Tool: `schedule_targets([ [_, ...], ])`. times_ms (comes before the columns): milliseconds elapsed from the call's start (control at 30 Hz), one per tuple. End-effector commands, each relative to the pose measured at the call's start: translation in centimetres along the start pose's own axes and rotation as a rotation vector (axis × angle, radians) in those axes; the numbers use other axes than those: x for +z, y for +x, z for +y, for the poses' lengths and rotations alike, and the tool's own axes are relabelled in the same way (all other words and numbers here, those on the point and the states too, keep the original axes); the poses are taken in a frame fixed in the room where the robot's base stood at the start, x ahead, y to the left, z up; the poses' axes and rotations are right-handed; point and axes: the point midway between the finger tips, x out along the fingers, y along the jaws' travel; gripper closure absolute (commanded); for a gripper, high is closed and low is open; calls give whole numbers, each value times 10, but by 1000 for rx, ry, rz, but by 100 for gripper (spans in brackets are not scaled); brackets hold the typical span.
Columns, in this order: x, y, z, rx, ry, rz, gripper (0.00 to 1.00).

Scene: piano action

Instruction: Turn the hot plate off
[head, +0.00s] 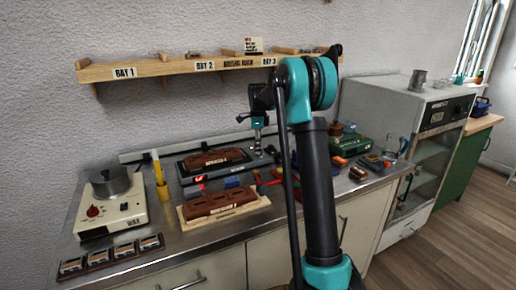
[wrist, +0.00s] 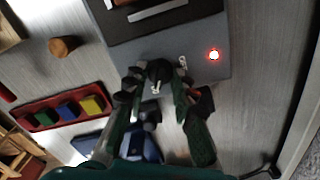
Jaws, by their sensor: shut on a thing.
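The dark grey hot plate (head: 184,175) stands against the wall with a brown block (head: 215,158) on top. In the wrist view, its grey end panel (wrist: 222,73) bears a black knob (wrist: 159,71) with a light pointer mark and a lit red lamp (wrist: 213,54). My gripper (wrist: 155,88) is shut on the knob, with one finger on each side of it. In the head view, my gripper (head: 258,148) is at the right end of the hot plate and its fingertips are hard to make out.
A cream wax heater (head: 115,213) with a pot and red knob stands at the left. A red tray (wrist: 27,120) with coloured blocks lies beside my gripper. A wooden shelf (head: 160,69) hangs above. A brown part on a pale base (head: 235,214) sits in front.

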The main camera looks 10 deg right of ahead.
Motion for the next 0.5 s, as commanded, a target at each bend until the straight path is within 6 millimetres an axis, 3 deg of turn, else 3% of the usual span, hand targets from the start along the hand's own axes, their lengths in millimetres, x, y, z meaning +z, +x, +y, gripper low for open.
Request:
schedule_targets([
  [267,0,0,0,-1,-103,0,100],
  [500,0,0,0,-1,-298,0,100],
])
